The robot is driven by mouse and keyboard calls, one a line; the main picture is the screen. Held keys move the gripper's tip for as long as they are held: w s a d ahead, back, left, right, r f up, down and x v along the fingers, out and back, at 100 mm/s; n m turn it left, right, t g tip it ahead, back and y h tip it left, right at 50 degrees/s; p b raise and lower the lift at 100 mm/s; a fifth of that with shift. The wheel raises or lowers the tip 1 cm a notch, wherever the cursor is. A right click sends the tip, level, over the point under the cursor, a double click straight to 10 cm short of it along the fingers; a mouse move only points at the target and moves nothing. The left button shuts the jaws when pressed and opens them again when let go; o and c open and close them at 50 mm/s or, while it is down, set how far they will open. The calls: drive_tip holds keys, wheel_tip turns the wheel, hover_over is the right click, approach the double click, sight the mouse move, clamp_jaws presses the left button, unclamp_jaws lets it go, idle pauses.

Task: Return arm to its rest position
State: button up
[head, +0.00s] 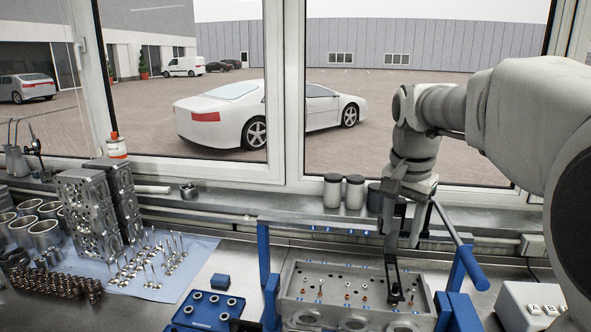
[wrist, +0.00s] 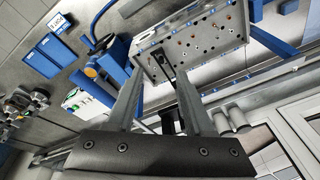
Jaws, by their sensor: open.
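My gripper (head: 402,240) hangs fingers-down above the cylinder head (head: 352,285), near its right end. In the wrist view my gripper (wrist: 160,76) has its two fingers spread apart. A dark bracket-like piece (head: 391,275) reaches down to the top of the head just below the fingers; it also shows between them in the wrist view (wrist: 166,68). I see nothing clearly clamped, and I cannot tell whether a finger touches the bracket. The cylinder head (wrist: 200,45) has rows of holes and small coppery parts on top.
A blue frame (head: 263,250) with a blue-handled lever (head: 472,265) surrounds the head closely. A blue tray (head: 190,312) with rings lies left of it. Jars (head: 354,192) stand behind, by the window. Valves (head: 150,265), springs (head: 55,285) and upright heads (head: 88,215) fill the left.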

drive_tip(key=s+a+f+n+t, duration=0.1)
drive_tip(key=s+a+f+n, duration=0.1)
drive_tip(key=s, duration=0.5)
drive_tip(key=s+a+f+n+t, duration=0.1)
drive_tip(key=s+f+n, duration=0.1)
drive_tip(key=s+n, duration=0.2)
drive_tip(key=s+a+f+n+t, duration=0.1)
drive_tip(key=s+a+f+n, duration=0.1)
drive_tip(key=s, duration=0.7)
drive_tip(key=shift+s+a+f+n+t+y+b, duration=0.3)
drive_tip(key=shift+s+a+f+n+y+b, duration=0.1)
drive_tip(key=shift+n, duration=0.2)
